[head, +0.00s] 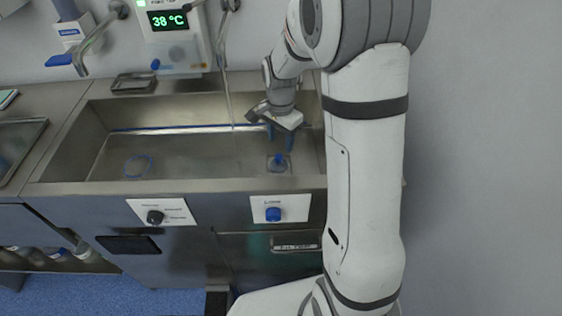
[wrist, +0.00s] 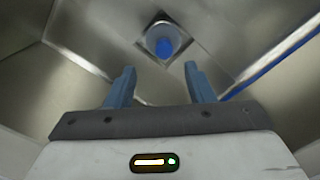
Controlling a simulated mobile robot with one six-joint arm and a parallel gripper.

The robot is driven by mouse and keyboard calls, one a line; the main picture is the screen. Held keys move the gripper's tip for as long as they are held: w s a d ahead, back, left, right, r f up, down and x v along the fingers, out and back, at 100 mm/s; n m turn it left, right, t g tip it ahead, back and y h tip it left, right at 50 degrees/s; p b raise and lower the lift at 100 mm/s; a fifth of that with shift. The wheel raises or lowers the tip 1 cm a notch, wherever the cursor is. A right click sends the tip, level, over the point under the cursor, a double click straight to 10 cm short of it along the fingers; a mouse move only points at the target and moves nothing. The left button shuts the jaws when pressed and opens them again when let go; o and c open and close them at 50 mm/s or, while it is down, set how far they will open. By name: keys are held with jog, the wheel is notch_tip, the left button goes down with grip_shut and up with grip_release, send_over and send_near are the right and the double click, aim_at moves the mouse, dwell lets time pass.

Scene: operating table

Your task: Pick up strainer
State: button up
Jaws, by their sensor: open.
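A small round piece with a blue centre (head: 278,161), which looks like the strainer, sits on the sink floor at the right end. The wrist view shows the blue-centred piece (wrist: 163,42) in a square recess. A second round item with a blue rim (head: 138,166) lies on the sink floor at the left; I cannot tell which is the strainer. My gripper (head: 280,137) is inside the sink above the blue-centred piece. In the wrist view my gripper (wrist: 160,72) has its blue fingers apart, with nothing between them. The piece shows just beyond the fingertips.
The steel sink (head: 60,168) has walls all round, close to my gripper at the right end. A thin water stream or tube hangs from a tap (head: 226,8) left of my gripper. Another tap (head: 92,40) stands at the back left. The middle of the sink floor is clear.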

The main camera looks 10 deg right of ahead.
aim_at(279, 156)
jog(key=f, duration=0.7)
jog(key=shift+w+a+f, duration=0.1)
jog(key=shift+a+f, duration=0.1)
jog(key=shift+f, duration=0.2)
grip_shut()
